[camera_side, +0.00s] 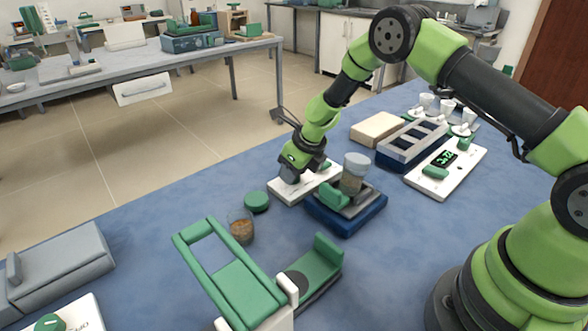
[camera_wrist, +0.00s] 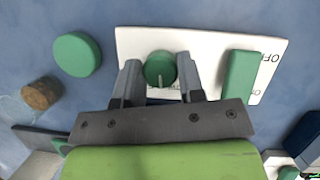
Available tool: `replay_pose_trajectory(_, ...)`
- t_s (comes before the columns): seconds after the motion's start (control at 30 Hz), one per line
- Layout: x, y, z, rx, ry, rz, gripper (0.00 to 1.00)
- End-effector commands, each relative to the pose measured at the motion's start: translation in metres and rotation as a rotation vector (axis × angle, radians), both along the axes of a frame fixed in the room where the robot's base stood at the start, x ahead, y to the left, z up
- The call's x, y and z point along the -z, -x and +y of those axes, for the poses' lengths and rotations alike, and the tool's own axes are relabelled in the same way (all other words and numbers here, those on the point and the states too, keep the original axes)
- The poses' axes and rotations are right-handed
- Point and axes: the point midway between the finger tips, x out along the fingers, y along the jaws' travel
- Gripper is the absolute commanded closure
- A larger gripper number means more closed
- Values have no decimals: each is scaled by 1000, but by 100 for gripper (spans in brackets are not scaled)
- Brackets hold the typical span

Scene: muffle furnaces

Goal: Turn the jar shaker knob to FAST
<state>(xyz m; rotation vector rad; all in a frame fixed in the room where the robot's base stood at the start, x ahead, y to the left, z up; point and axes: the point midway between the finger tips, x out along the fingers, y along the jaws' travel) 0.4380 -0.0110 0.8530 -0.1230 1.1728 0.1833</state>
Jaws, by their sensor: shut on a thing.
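The green round knob (camera_wrist: 160,69) sits on a white panel (camera_wrist: 205,45) in the wrist view. Its pale pointer line faces the bottom of that picture. My gripper (camera_wrist: 160,76) has one finger on each side of the knob and is shut on it. In the side view my gripper (camera_side: 303,172) is down at the white panel (camera_side: 289,190) and hides the knob. The jar shaker (camera_side: 345,215), a dark blue base with an upright jar (camera_side: 354,172) on top, stands beside the panel. The panel's lettering is only partly visible; FAST cannot be read.
A green rocker block (camera_wrist: 238,76) is on the panel, right of the knob. A green disc (camera_side: 257,202) and a jar with brown contents (camera_side: 241,228) stand left of the panel. A green-framed device (camera_side: 235,280) is in front.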

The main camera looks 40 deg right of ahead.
Motion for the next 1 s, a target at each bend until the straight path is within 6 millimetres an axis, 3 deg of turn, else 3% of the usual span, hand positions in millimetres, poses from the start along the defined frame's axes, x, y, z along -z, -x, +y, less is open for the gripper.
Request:
replay_pose_trajectory(0.67, 0, 1, 0, 65, 0, 3, 88)
replay_pose_trajectory(0.7, 0, 1, 0, 65, 0, 3, 55)
replay_pose_trajectory(0.77, 0, 1, 0, 65, 0, 3, 41)
replay_pose_trajectory(1.0, 0, 0, 0, 65, 0, 2, 39)
